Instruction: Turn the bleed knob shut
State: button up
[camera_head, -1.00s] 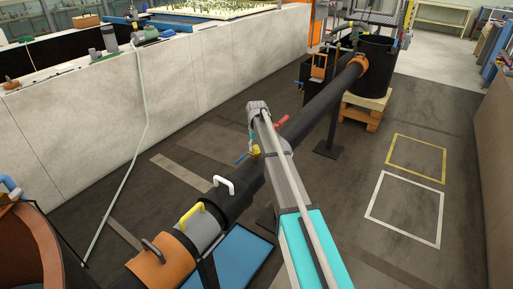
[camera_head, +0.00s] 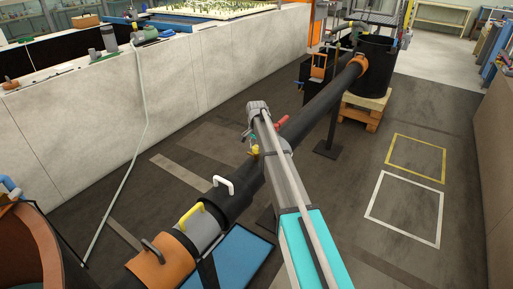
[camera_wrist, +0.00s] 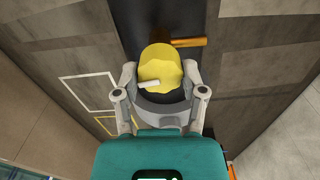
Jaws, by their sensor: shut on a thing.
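The yellow bleed knob (camera_wrist: 160,64) sits between my fingers in the wrist view, with a white pointer mark on its face. My gripper (camera_wrist: 158,74) is shut on it, one finger on each side. In the head view the yellow knob (camera_head: 255,150) shows small beside the black pipe (camera_head: 322,108), below the end of my arm. My fingers are mostly hidden there. The pointer's closed mark cannot be made out.
A red lever (camera_head: 281,122) stands near my wrist. White (camera_head: 224,184) and yellow (camera_head: 191,213) handles rise from the pipe nearer the front. A pale wall (camera_head: 180,85) runs along the left. Floor to the right is open, with yellow and white outlines.

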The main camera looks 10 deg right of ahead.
jog(key=shift+m, duration=0.7)
jog(key=o, duration=1.1)
jog(key=shift+o, duration=0.2)
